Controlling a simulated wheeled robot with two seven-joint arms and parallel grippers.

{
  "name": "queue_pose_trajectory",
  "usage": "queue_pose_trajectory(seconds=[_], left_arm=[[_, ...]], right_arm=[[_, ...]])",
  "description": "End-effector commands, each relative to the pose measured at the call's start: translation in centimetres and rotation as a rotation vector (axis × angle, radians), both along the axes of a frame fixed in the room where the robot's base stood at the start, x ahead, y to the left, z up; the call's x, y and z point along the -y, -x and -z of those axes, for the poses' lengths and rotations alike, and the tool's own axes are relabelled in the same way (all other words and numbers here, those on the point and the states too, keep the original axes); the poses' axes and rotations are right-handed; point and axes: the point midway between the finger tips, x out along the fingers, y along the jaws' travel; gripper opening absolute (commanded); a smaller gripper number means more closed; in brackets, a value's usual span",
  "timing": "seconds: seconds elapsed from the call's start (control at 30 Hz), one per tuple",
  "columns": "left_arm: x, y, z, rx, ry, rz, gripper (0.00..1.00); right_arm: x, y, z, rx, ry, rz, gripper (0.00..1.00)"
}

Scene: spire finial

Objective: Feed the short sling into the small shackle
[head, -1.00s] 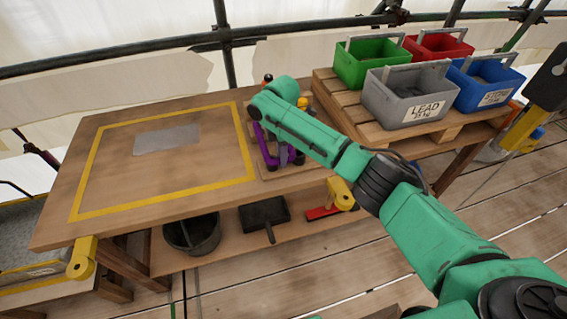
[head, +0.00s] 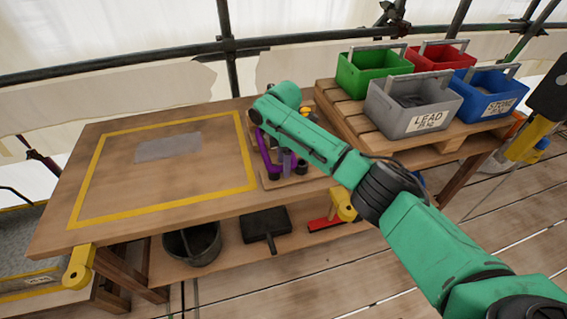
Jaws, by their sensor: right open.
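A purple band (head: 266,152), which looks like the sling, is on a small board (head: 285,180) at the right end of the workbench. It bends down beside my right wrist, and its upper part is partly hidden. My right arm reaches over the board from the right, with its elbow-like end above the purple band. My right gripper (head: 287,161) is open, low over the board and close to the purple band; its fingertips are small and mostly covered. Small dark fittings (head: 302,167) stand beside it; I cannot tell which is the small shackle. My left gripper is out of view.
The workbench (head: 60,215) has a yellow-taped area with a grey sheet (head: 168,146), otherwise clear. Green (head: 375,75), red, grey (head: 412,105) and blue crates stand on a pallet at right. A black bucket (head: 192,243) and dark pan (head: 265,223) are on the shelf below.

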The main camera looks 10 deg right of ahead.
Motion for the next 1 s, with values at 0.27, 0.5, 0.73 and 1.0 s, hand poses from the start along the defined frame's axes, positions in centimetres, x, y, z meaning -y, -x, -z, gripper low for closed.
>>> queue_pose_trajectory(seconds=[0.27,0.5,0.73,1.0], left_arm=[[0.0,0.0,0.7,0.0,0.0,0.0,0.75],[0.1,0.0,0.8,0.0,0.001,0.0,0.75],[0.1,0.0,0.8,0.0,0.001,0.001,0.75],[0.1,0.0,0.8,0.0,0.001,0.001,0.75]], right_arm=[[-0.1,-0.1,-6.9,0.008,-0.004,0.0,0.61],[0.0,0.0,-13.0,0.004,-0.001,0.0,0.61],[0.0,0.1,-14.2,0.002,-0.001,0.0,0.61],[0.0,0.1,-14.1,0.002,-0.001,0.0,0.61]])
